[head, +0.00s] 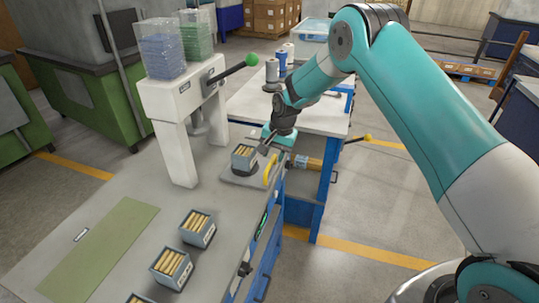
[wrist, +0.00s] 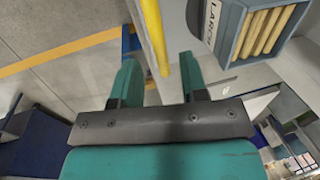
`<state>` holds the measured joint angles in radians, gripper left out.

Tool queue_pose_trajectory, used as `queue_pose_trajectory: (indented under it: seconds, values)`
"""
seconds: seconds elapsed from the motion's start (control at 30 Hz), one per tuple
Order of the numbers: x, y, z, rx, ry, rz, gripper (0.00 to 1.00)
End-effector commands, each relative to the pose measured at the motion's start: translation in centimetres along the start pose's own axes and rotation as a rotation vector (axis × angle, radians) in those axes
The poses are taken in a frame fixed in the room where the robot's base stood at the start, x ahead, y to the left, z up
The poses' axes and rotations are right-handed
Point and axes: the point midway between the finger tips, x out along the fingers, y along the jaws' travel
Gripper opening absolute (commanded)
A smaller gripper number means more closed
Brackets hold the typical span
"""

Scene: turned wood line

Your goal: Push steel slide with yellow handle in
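The steel slide (head: 236,181) is a flat plate at the right edge of the grey bench, under the white press. Its yellow handle (head: 271,168) stands at its right end and shows as a yellow bar in the wrist view (wrist: 153,35). My gripper (head: 267,147) is close above the handle. In the wrist view its teal fingers (wrist: 160,62) are apart, with the handle's end appearing between them. Contact cannot be told.
The white press (head: 172,105) has a green-knobbed lever (head: 235,69) and clear bins on top. More dowel bins (head: 198,228) stand on the bench near me. A second table (head: 310,115) stands behind, with a yellow-knobbed rod (head: 367,137) beside it. Floor to the right is open.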

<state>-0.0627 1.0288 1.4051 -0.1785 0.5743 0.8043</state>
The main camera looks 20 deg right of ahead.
Motion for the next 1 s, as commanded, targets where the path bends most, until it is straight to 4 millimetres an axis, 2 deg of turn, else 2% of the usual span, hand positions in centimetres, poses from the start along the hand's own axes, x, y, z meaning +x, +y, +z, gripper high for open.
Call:
queue_pose_trajectory:
  seconds: [0.2,0.5,0.67,0.7,0.8,0.83,1.0]
  values:
    - [1.8,-0.1,0.1,-0.002,0.0,0.0,0.4]
    - [2.1,-0.2,0.1,-0.003,0.0,-0.001,0.4]
    - [2.0,-0.2,0.1,-0.004,0.0,-0.001,0.03]
    - [2.0,-0.2,0.2,-0.004,0.0,-0.001,0.0]
    - [2.0,-0.2,0.2,-0.004,0.0,-0.001,0.0]
    - [2.2,-1.1,0.8,-0.006,-0.001,-0.002,0.0]
    - [2.2,-0.3,-0.1,0.005,0.0,-0.002,0.0]
